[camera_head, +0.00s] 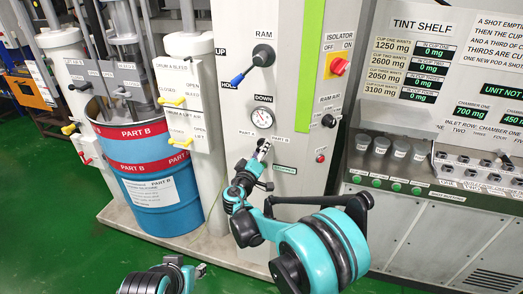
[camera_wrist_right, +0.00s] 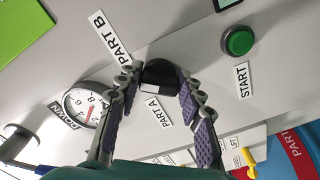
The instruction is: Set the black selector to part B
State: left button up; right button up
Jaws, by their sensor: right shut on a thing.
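The black selector (camera_wrist_right: 158,73) shows in the right wrist view on the pale panel, between the PART A label (camera_wrist_right: 153,110) and the PART B label (camera_wrist_right: 110,37). My right gripper (camera_wrist_right: 158,82) has its two purple-padded fingers on either side of the knob, shut on it. A pale patch shows on the knob; I cannot tell which label it points at. In the head view my right gripper (camera_head: 263,146) is at the panel below the round gauge (camera_head: 262,118) and hides the selector. My left gripper (camera_head: 200,270) is low at the bottom edge, away from the panel; its jaw state is unclear.
A green button (camera_wrist_right: 238,41) sits by the START label (camera_wrist_right: 242,79). The blue lever (camera_head: 240,77) of the RAM handle is above the gauge. A red and yellow isolator (camera_head: 337,66) is at upper right. A blue drum (camera_head: 160,190) stands at left.

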jog(key=shift+m, duration=0.5)
jog(key=shift+f, duration=0.1)
jog(key=o, duration=1.2)
jog(key=v, duration=1.2)
